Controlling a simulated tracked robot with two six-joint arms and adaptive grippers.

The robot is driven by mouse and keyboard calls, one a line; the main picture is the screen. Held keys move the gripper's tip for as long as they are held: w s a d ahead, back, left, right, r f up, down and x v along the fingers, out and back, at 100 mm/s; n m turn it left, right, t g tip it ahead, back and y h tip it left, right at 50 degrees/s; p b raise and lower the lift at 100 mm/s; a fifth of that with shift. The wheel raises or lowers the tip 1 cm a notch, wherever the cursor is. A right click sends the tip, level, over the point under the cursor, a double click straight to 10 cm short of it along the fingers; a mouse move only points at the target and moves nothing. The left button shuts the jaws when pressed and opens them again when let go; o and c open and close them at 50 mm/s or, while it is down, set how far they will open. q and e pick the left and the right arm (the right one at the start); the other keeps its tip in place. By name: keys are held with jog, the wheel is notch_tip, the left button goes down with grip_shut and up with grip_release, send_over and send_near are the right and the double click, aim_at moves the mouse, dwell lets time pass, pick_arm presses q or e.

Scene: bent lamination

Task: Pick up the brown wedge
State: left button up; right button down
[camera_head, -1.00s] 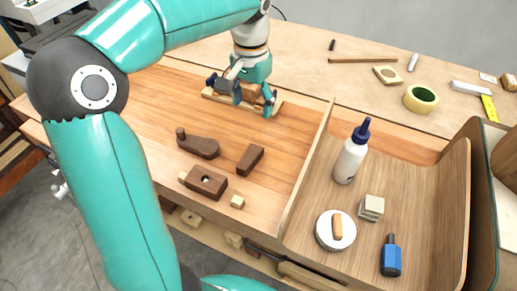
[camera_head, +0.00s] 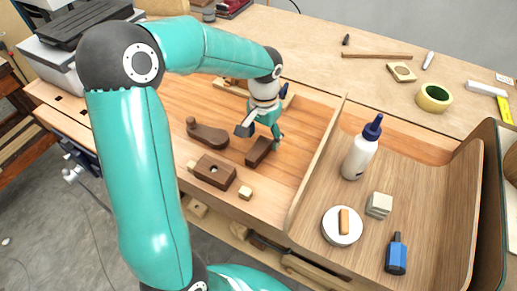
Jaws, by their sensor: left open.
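The brown wedge (camera_head: 259,152), a dark wooden block, lies on the wooden bench in front of the raised divider strip. My left gripper (camera_head: 262,138) is open and pointing down right at the wedge, with its fingers around or just above the wedge's far end. I cannot tell whether the fingers touch it. The gripper hides part of the wedge's far end. My right gripper is not in view.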

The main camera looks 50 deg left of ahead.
pick_arm(q)
jog(key=shift+f, duration=1.25)
jog(key=c, duration=1.3)
jog(key=shift+o, duration=0.2)
jog(key=shift+r, duration=0.15)
notch_tip(320, 180, up, 19)
send_near(258, 149)
jog(key=f, duration=0.5)
jog(key=shift+d+f, duration=0.1)
jog(key=shift+d, duration=0.2)
jog(key=shift+a+f+b, duration=0.3)
jog(key=shift+f+b, duration=0.05)
jog(key=shift+b, duration=0.05)
jog(key=shift+f+b, duration=1.7)
jog(key=shift+f, duration=0.4)
